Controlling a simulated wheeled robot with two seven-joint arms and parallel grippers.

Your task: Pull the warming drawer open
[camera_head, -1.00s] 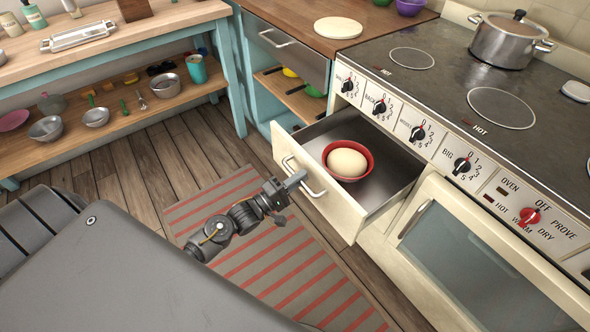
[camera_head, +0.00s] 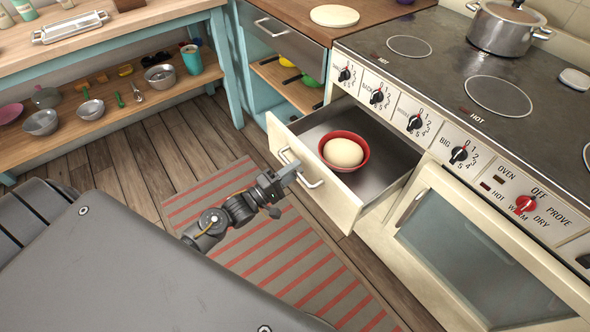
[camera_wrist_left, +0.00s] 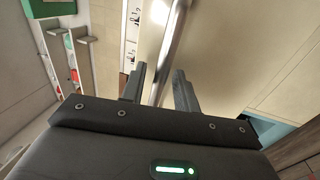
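The warming drawer (camera_head: 334,195) is a cream-fronted drawer in the stove, below the row of knobs. It stands well out, and its dark metal inside shows. A red bowl (camera_head: 363,163) with a pale ball of dough (camera_head: 343,153) sits in it. My left gripper (camera_head: 288,174) is at the drawer's bar handle (camera_head: 313,183). In the left wrist view the handle (camera_wrist_left: 172,45) runs between the two fingers (camera_wrist_left: 159,88), with a gap seen on each side. The fingers are apart. My right gripper is not in view.
The oven door (camera_head: 466,262) is shut, right of the drawer. A striped rug (camera_head: 290,262) lies on the floor in front. A steel pot (camera_head: 503,28) stands on the stove top. A shelf unit (camera_head: 130,105) with bowls stands at the left.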

